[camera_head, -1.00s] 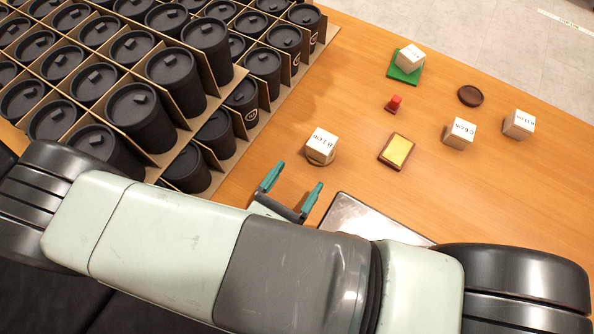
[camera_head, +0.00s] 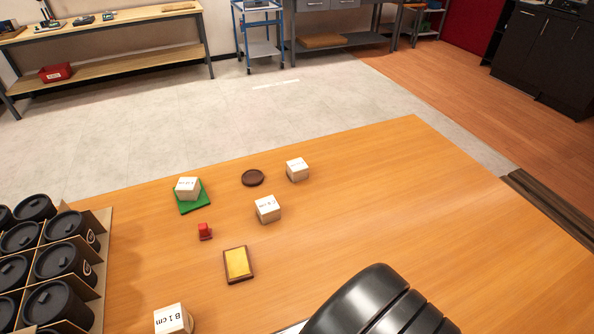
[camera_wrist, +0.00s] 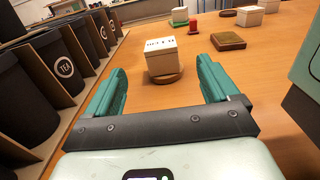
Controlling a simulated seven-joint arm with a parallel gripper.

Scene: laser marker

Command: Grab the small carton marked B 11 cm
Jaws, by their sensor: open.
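My gripper (camera_wrist: 161,75) is open and empty in the wrist view, low over the table. A small white carton (camera_wrist: 160,50) on a round brown coaster (camera_wrist: 165,77) stands just beyond the fingertips, between their lines and not touched. The head view shows this carton (camera_head: 172,320) at the bottom edge, its label reading about "B 1 cm". Other small white cartons stand farther off: one on a green mat (camera_head: 192,204), one in the middle (camera_head: 268,209) and one at the back (camera_head: 297,170). Their labels are too small to read surely. My gripper is outside the head view.
Black lidded cups in cardboard dividers (camera_head: 55,262) line the left, close to the left finger in the wrist view. A red stamp (camera_head: 205,232), a yellow-topped block (camera_head: 238,264) and a dark round coaster (camera_head: 252,178) lie among the cartons.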

